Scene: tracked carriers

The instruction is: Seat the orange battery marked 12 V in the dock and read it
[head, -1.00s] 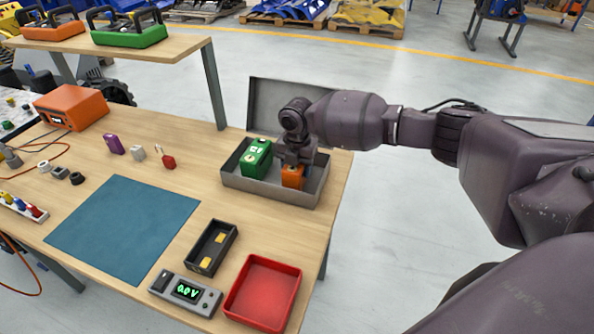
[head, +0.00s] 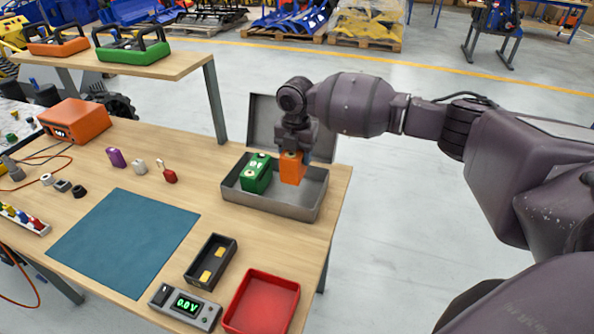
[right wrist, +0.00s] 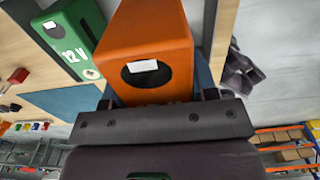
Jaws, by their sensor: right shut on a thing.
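My right gripper (head: 296,148) is shut on the orange battery (head: 291,168) and holds it upright above the right part of the open grey metal case (head: 275,207). The orange battery fills the middle of the right wrist view (right wrist: 150,45); its marking is not readable. A green battery (head: 257,173) stands in the case to the left of it; the right wrist view shows "12 V" on this green battery (right wrist: 70,40). The black dock (head: 225,250) with yellow contacts is empty at the table's front. The meter (head: 186,307) beside it reads 0.0 V. My left gripper is not in view.
A red tray (head: 262,303) lies right of the dock. A blue mat (head: 125,240) is bare. A purple, a grey and a red small item stand behind it. A raised shelf (head: 130,66) with its post stands at the back left, near the case.

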